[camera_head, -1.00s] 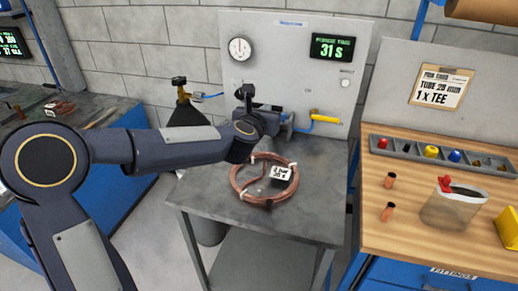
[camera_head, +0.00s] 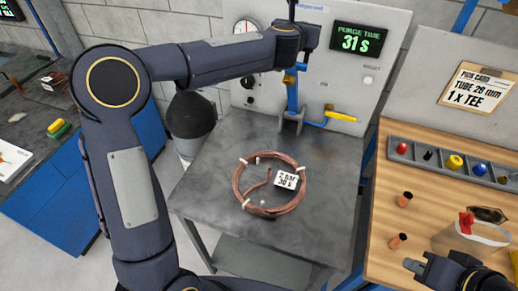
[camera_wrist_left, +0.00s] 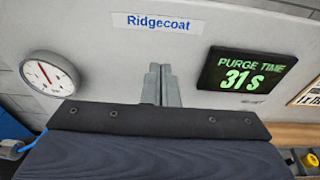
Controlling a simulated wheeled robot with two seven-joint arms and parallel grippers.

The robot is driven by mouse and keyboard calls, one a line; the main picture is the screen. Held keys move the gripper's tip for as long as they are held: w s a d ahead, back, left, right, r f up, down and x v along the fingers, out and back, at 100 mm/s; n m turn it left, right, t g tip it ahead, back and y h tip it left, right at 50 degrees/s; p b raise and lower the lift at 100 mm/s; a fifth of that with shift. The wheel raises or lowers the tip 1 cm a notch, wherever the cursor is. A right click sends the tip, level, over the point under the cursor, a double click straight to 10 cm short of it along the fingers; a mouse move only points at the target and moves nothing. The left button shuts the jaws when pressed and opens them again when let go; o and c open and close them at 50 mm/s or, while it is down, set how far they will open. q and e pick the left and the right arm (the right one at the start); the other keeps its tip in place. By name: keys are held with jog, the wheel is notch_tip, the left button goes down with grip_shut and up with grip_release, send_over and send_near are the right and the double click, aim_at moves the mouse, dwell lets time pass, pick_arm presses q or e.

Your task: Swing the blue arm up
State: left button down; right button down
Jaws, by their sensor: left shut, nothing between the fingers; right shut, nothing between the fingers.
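The blue arm (camera_head: 292,98) stands upright from its bracket at the back of the grey bench in the head view. A brass fitting (camera_head: 290,78) shows near its upper part; my left forearm hides its top end. My left gripper (camera_head: 292,10) is shut and empty above the blue arm, in front of the back panel. Its closed fingers show in the left wrist view (camera_wrist_left: 161,85), pointing up the panel, and the blue arm is not seen there. My right gripper (camera_head: 410,264) is shut and empty at the lower right, near a bag.
A copper coil (camera_head: 238,190) with a tag lies on the grey bench (camera_head: 330,160). A yellow-handled valve (camera_head: 340,117) sits right of the bracket. The wooden bench (camera_head: 385,220) at right holds a parts tray (camera_head: 400,158), two copper pieces and a bag (camera_head: 465,245).

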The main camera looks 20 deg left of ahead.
pick_arm(q)
jog(key=shift+w, duration=0.85)
pick_arm(e)
jog(key=shift+w+a+r, duration=0.2)
jog(key=shift+w+a, duration=0.1)
pick_arm(q)
jog(key=shift+s+d, duration=0.1)
